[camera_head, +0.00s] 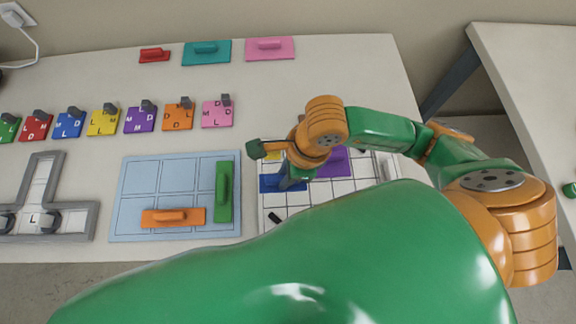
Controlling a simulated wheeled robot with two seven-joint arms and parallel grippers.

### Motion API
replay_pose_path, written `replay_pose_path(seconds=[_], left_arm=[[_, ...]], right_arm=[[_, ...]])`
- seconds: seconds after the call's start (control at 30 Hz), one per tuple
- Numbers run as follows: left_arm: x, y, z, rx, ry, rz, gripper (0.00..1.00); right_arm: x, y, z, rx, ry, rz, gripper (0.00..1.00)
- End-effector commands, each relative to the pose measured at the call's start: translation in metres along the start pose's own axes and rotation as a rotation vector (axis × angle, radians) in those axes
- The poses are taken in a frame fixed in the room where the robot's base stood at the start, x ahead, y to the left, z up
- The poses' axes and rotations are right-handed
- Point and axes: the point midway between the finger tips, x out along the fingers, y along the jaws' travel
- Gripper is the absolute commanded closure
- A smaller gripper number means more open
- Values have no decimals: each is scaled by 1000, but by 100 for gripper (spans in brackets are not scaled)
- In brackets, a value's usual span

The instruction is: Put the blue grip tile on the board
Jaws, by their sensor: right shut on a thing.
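The blue grip tile (268,184) shows at the left part of a white gridded board (340,188), partly hidden by my right gripper (288,178). My right gripper reaches down over this tile and is shut on it. I cannot tell whether the tile rests on the grid or is held just above it. A light blue board (138,190) with outlined cells lies to the left. It bears an orange grip tile (160,217) lying crosswise and a green grip tile (223,190) lying lengthwise. My left gripper is not in view.
A purple tile (338,160) and a yellow tile (273,155) also show around the gridded board. Red (154,55), teal (206,52) and pink (270,48) grip tiles lie at the back. Several lettered tiles form a row at left. A grey frame (45,185) stands at far left.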

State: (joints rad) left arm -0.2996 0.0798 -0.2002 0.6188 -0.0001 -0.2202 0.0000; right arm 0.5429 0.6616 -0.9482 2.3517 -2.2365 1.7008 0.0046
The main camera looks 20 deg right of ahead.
Motion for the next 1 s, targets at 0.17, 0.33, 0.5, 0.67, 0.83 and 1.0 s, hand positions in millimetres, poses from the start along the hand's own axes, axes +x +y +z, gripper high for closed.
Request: replay_pose_path(seconds=[0.17, 0.33, 0.5, 0.67, 0.83, 1.0], left_arm=[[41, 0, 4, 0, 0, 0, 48], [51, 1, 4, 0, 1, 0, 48], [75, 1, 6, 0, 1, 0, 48], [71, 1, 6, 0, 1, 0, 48], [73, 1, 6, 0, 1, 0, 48], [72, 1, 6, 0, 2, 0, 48]], right_arm=[[44, -37, -16, 3, -1, 0, 100], [56, -52, -20, 1, -2, -1, 100], [88, -56, -29, 0, -1, 4, 100], [86, -56, -29, -1, 0, 0, 100], [88, -56, -30, -1, 0, 0, 76], [87, -56, -29, -1, 0, 0, 48]])
